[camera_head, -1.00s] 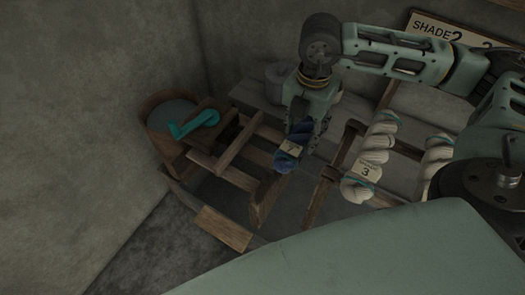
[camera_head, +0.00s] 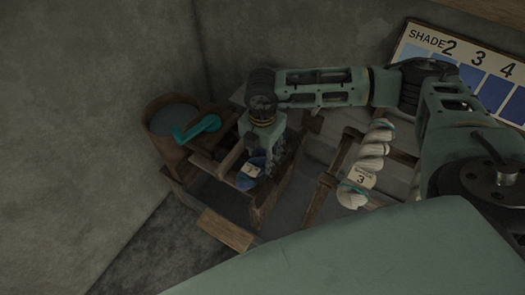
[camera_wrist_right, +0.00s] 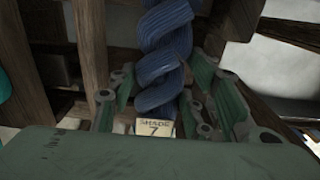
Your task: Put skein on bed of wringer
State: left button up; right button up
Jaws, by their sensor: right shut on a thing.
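The dark blue twisted skein (camera_head: 247,184) carries a tag that reads 7 in the right wrist view (camera_wrist_right: 166,50). My right gripper (camera_head: 267,160) is shut on the skein, with its fingers on both sides of it in the wrist view. The gripper and skein are over the wooden slatted frame of the wringer (camera_head: 233,158), which has a teal crank (camera_head: 197,128) at its left. In the head view the skein is low among the slats; I cannot tell whether it touches the bed. My left gripper is not in view.
A round wooden tub (camera_head: 152,108) stands behind the crank. A white skein tagged 3 (camera_head: 374,150) hangs on a wooden rack to the right. A shade board (camera_head: 455,50) is at the back right. A wooden block (camera_head: 224,229) juts out at the front.

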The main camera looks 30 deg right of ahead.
aim_at(262, 154)
jog(key=shift+f, duration=0.2)
jog(key=o, duration=1.3)
jog(key=shift+r, duration=0.1)
jog(key=shift+r, duration=0.15)
notch_tip(262, 154, up, 12)
jog(key=shift+b, duration=1.05)
